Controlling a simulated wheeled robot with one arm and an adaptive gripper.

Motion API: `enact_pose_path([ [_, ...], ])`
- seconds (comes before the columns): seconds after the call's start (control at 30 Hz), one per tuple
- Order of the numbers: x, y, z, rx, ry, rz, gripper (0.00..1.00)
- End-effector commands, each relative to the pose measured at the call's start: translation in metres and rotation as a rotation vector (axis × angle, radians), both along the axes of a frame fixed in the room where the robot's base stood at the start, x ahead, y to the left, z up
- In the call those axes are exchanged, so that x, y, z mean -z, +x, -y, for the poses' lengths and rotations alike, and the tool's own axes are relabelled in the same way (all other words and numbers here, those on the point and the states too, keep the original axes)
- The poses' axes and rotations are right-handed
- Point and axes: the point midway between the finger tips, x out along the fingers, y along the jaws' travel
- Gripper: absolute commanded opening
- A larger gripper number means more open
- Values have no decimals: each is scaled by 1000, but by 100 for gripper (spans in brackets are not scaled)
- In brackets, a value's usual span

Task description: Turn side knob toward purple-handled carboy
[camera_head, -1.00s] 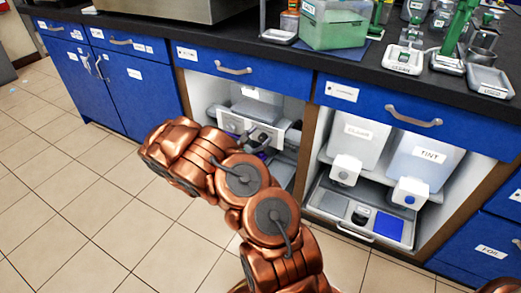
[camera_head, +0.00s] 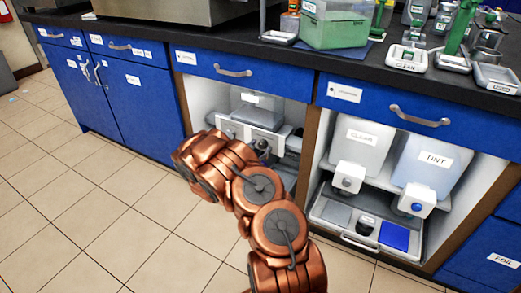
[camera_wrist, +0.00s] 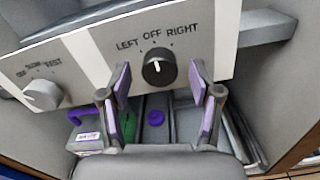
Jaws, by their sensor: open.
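In the wrist view a black round knob (camera_wrist: 159,68) with a white mark sits on the panel under the words LEFT, OFF and RIGHT. The mark looks close to upright, near OFF. My gripper (camera_wrist: 161,82) is open, with one purple-padded finger on each side of the knob; contact cannot be told. Below the panel, a purple handle (camera_wrist: 58,121) shows at the lower left, beside a green item. In the head view my copper arm covers part of the left open bay, and my gripper cannot be made out clearly.
A grey knob (camera_wrist: 42,95) with small labels is on the same panel to the left. The right bay holds the CLEAR (camera_head: 361,140) and TINT (camera_head: 432,160) containers above a tray. The dark counter (camera_head: 345,60) runs above; tiled floor is open at left.

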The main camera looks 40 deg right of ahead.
Motion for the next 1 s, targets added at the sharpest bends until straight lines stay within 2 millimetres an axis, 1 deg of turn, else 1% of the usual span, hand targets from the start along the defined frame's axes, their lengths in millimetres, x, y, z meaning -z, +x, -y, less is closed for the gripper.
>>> enact_pose_path([
  [0.1,0,1,4,1,0,1,64],
  [0.37,-1,1,5,1,0,1,63],
  [0.9,-1,1,5,1,-1,0,6],
  [0.93,-1,1,5,1,-1,0,4],
  [1.0,-1,1,5,1,-1,-1,4],
])
